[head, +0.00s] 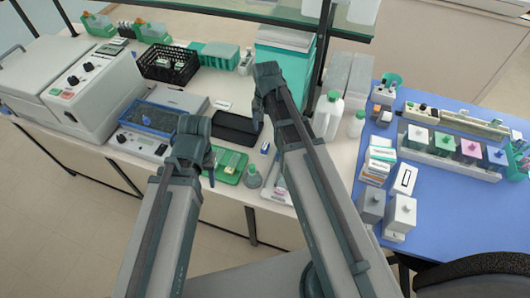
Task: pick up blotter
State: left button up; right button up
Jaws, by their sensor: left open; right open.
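I cannot single out the blotter with certainty among the small items on the benches. My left gripper (211,178) points down beside the left edge of a green tray (224,178) holding small pale and green items. It is open, and I see nothing held in it. My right gripper (257,118) is further back, over the right end of a black tray (232,130). It is open and largely hidden behind its own wrist, with nothing visibly held.
A white bench (98,152) holds instruments, a black basket (168,63) and bottles (327,116). A glass shelf (240,12) overhangs the back.

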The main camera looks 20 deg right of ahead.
aim_at(265, 146)
notch_tip(265, 146, down, 5)
jog(key=b, duration=0.4)
jog(key=shift+f, duration=0.15)
jog(key=f+b, duration=0.5)
jog(key=shift+s+a+f, duration=0.1)
jog(key=shift+s+a, duration=0.15)
jog(key=shift+s, duration=0.05)
jog(key=shift+c, duration=0.3)
grip_shut()
jog(key=shift+r, duration=0.2)
